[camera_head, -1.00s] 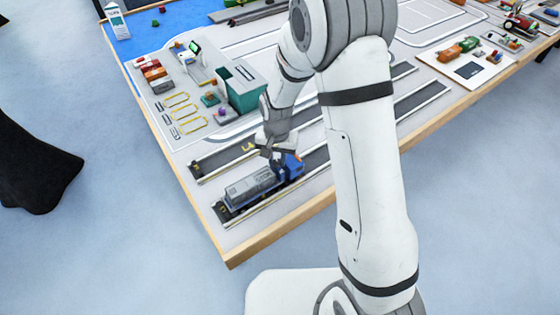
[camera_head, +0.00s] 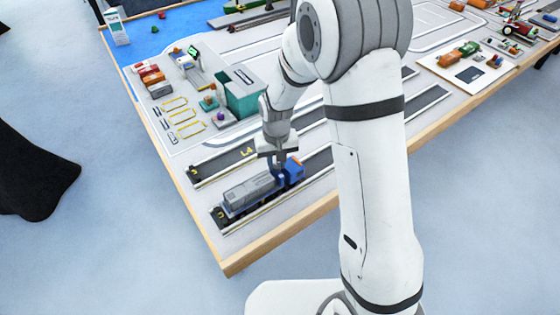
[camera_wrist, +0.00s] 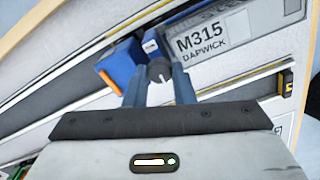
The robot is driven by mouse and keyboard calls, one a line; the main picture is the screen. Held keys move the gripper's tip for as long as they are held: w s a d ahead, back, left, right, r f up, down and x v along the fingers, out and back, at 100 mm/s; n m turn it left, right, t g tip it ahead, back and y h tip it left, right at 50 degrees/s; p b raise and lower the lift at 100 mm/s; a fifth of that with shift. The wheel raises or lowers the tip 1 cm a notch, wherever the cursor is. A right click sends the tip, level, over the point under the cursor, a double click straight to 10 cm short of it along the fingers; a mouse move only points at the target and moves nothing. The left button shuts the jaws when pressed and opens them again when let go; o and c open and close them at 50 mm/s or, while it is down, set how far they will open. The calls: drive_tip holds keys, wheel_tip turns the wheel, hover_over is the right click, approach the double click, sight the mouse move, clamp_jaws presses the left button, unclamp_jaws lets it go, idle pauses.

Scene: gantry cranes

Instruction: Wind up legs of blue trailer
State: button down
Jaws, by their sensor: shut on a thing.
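The blue trailer (camera_head: 228,212) stands in a dark lane near the table's front left corner, with a grey container (camera_head: 250,190) on it. The container also shows in the wrist view (camera_wrist: 235,32), marked M315 DAPWICK. A blue cab with an orange part (camera_head: 294,170) is at its right end, and it shows in the wrist view (camera_wrist: 120,64). My gripper (camera_head: 279,170) points down beside the cab and the front of the container. In the wrist view my gripper (camera_wrist: 159,78) is shut on a small grey knob (camera_wrist: 158,68) by the trailer's front. The trailer's legs are not clearly visible.
A second lane (camera_head: 225,160) marked L4 lies behind. A green box (camera_head: 240,90) and small coloured blocks stand farther back. A white board (camera_head: 475,68) with small items lies at the right. The wooden table edge (camera_head: 275,240) is close in front.

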sight(277, 165)
drive_tip(key=c, duration=1.2)
unclamp_jaws()
drive_tip(key=shift+r, duration=0.3)
drive_tip(key=shift+r+b, duration=0.4)
drive_tip(key=shift+r, duration=3.2)
